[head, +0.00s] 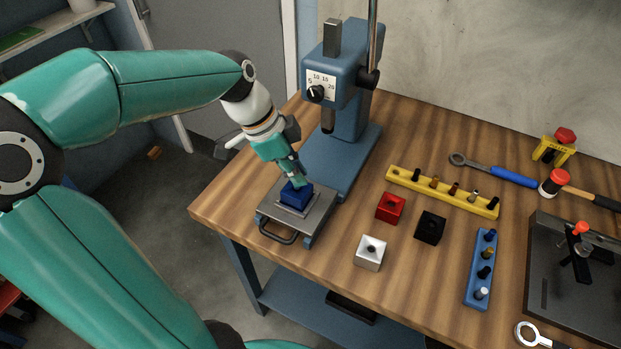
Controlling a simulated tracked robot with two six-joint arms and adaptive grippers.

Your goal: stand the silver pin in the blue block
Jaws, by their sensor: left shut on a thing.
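The blue block (294,197) sits in a grey metal fixture (268,211) on the press base at the table's left side. My left gripper (296,182) is just above the block, pointing down, with its fingers close together at the block's top face. It is shut on a slim thing, seemingly the silver pin, which the fingers mostly hide. I cannot tell how deep the pin is in the block. My right gripper is not in view.
The blue press (345,110) stands just behind the fixture. Red (390,208), black (430,228) and silver (370,253) blocks are to the right. Yellow (406,181) and blue (474,268) racks hold several pins. A wrench (505,174) and mallet (555,182) lie further right.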

